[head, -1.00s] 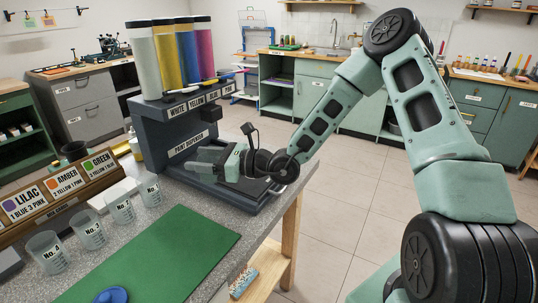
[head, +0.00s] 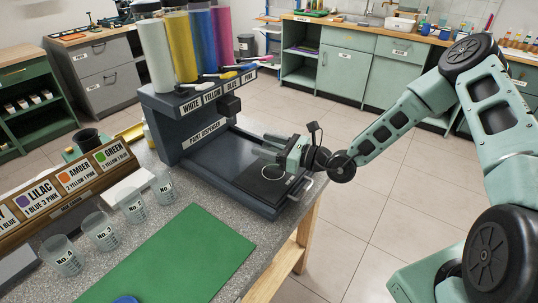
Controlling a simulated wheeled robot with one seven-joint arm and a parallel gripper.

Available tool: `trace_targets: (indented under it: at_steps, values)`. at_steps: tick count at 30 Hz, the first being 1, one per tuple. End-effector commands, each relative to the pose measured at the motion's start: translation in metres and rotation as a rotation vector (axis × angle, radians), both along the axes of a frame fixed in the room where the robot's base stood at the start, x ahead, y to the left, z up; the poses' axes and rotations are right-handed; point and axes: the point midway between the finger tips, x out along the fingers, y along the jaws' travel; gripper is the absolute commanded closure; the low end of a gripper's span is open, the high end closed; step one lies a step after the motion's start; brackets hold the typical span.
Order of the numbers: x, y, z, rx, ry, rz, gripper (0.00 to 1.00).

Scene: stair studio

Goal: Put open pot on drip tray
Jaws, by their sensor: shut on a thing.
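My gripper (head: 268,152) reaches in from the right, above the drip tray, with its fingers pointing left. It is shut on a pale, see-through thing that looks like the open pot; the fingers largely cover it and its rim is hard to make out. The drip tray (head: 232,192) is a dark, flat tray that juts out from the foot of the paint dispenser (head: 192,125). It has a black pad with a white ring at its right end and a handle at its front. The gripper is above this ring end, apparently clear of the tray.
Several clear numbered pots (head: 100,232) stand in a row on the grey bench at left, before the colour-recipe rack (head: 70,190). A green mat (head: 175,255) lies in front. The dispenser's nozzle block (head: 229,106) overhangs the tray's back part. Floor is open to the right.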

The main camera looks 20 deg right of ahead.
Motion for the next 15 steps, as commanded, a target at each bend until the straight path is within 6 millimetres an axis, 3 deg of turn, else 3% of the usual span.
trace_targets:
  at_steps: [6, 15]
  values:
    - [0.000, 0.000, -0.031, 0.001, 0.001, 0.000, 0.75]
    - [0.000, 0.000, -0.035, 0.001, 0.000, 0.001, 0.75]
